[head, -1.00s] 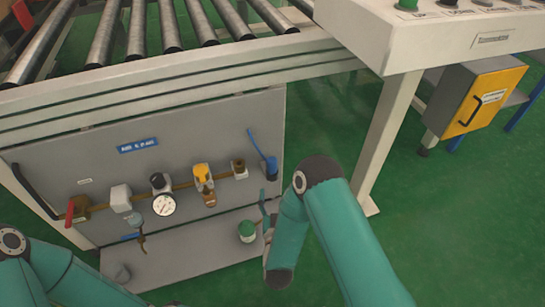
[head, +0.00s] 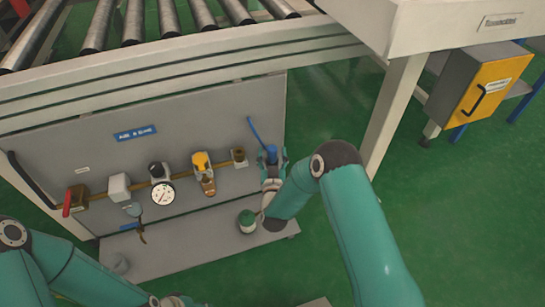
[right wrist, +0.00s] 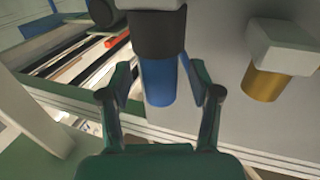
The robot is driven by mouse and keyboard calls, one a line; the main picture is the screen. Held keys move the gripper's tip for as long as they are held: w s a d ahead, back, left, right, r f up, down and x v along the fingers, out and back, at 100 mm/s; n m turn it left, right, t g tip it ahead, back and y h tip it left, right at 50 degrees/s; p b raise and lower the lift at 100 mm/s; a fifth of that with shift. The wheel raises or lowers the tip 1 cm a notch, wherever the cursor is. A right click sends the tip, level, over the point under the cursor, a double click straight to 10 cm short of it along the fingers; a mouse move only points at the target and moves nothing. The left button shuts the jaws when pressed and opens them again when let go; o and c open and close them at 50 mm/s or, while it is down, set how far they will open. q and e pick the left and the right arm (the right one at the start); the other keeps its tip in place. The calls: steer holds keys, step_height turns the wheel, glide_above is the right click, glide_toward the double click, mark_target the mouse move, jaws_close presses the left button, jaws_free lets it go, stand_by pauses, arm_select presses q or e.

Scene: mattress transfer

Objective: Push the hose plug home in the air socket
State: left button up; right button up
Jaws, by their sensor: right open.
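The blue hose plug (head: 271,152) is upright at the right end of the grey panel, with a thin blue hose (head: 255,131) beside it. In the right wrist view the plug is a blue cylinder (right wrist: 158,84) with a black part above. The brass air socket (head: 239,155) is just left of it; it appears as a brass cylinder (right wrist: 266,84) under a pale block in the wrist view. My right gripper (head: 273,165) is open, its fingers either side of the plug, with visible gaps. My left gripper (head: 174,300) is partly cut off at the bottom edge; its jaws are unclear.
A gauge (head: 163,193), yellow-topped valve (head: 202,161) and red handle (head: 68,202) line the panel left of the socket. A green-topped item (head: 247,220) stands on the ledge (head: 190,250) below my right gripper.

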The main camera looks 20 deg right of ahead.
steer(key=shift+w, duration=0.15)
jaws_close()
steer(key=shift+r, duration=0.1)
